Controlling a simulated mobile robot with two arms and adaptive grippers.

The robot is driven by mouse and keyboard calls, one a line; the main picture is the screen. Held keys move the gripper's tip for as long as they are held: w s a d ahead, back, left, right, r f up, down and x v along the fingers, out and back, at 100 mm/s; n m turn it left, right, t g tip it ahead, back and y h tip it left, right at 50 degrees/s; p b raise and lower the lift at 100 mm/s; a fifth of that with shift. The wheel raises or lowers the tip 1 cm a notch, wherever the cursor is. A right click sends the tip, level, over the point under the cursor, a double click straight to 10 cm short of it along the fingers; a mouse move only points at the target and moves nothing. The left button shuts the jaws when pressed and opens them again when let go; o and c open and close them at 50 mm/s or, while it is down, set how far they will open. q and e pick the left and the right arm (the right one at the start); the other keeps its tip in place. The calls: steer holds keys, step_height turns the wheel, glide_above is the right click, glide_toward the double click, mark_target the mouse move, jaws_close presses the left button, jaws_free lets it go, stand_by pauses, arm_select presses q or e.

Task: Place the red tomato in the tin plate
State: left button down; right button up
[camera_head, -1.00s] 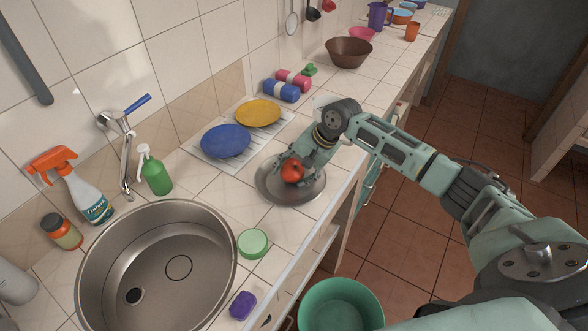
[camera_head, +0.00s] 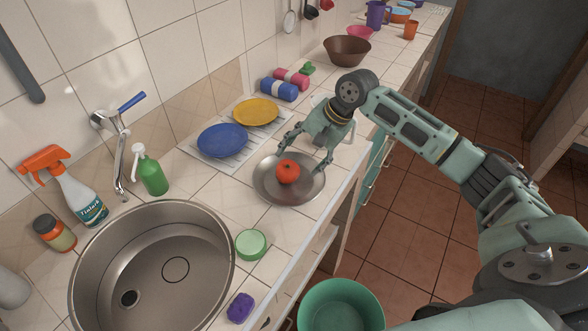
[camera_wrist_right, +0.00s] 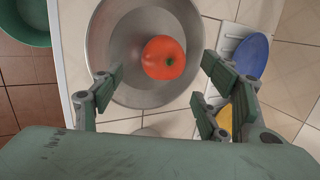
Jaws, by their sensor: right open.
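The red tomato (camera_head: 287,172) rests in the tin plate (camera_head: 268,193), near its middle, on the counter. The tomato also shows in the right wrist view (camera_wrist_right: 163,58), lying inside the grey metal plate (camera_wrist_right: 112,32). My right gripper (camera_head: 303,160) is open and empty, just behind the tomato. In the right wrist view its fingers (camera_wrist_right: 160,85) are spread wide to either side, apart from the tomato. My left gripper does not show.
A blue plate (camera_head: 222,141) and a yellow plate (camera_head: 256,111) lie on a rack behind the tin plate. The sink (camera_head: 165,215) is at the left. A green sponge-like round item (camera_head: 251,244) lies between the sink and the counter's front edge. A green bucket (camera_head: 341,305) stands below.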

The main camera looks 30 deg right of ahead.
steer(key=v, duration=0.6)
steer(key=shift+b, duration=0.3)
